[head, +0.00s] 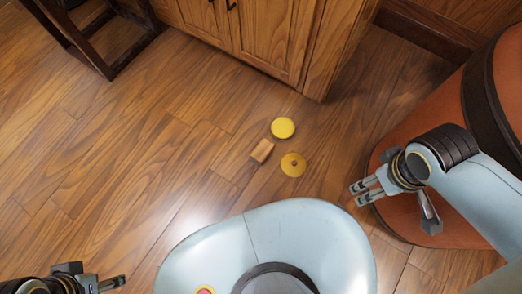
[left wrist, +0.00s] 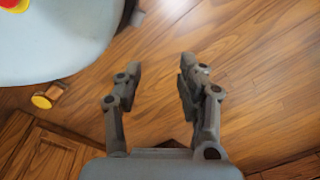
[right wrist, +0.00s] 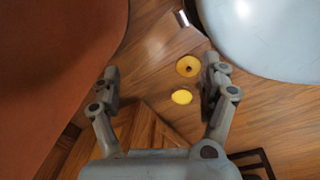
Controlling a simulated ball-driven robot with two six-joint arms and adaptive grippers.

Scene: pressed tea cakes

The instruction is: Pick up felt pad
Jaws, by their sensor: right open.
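Small pieces lie on the wooden floor in front of me. A bright yellow round disc (head: 282,127), plain on top, looks most like the felt pad, though I cannot be sure. Below it lies a darker golden disc (head: 293,164) with a dark centre. The right wrist view shows the yellow disc (right wrist: 181,97) and golden disc (right wrist: 188,66) between and beyond the fingers. My right gripper (head: 364,190) is open and empty, right of and below both discs. My left gripper (head: 115,283) is at the bottom left, far from them; its fingers (left wrist: 158,82) stand apart, empty.
A small wooden block (head: 262,150) lies left of the discs. A wooden cabinet (head: 265,40) stands behind them. A large orange-brown rounded thing (head: 447,105) with a dark band is beside my right arm. A dark wooden frame (head: 100,60) stands at upper left. The left floor is clear.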

